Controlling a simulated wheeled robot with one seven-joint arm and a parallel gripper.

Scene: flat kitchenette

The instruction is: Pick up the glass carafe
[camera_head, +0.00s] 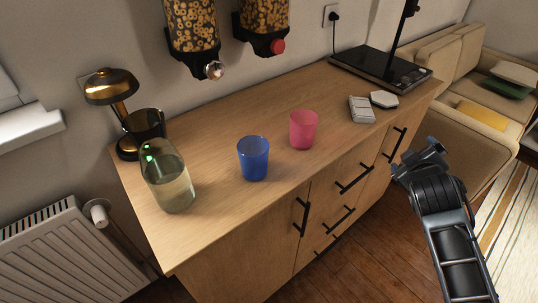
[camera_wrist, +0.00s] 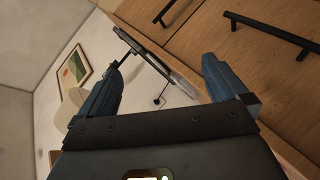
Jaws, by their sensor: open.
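The glass carafe (camera_head: 168,180) stands upright at the left end of the wooden counter (camera_head: 222,120). It is clear, with liquid in its lower part. My gripper (camera_head: 419,155) is at the right in the head view, in front of the cabinet's right end, far from the carafe. In the wrist view, the two blue-grey fingers of my gripper (camera_wrist: 160,85) are spread apart with nothing held between them. The carafe does not show in the wrist view.
A brass lamp or coffee maker (camera_head: 125,110) stands just behind the carafe. A blue cup (camera_head: 253,160) and a pink cup (camera_head: 303,130) stand to its right. Cereal dispensers (camera_head: 192,28) hang above. A black appliance (camera_head: 378,68) is at the far right. Cabinet handles (camera_head: 354,179) stick out in front.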

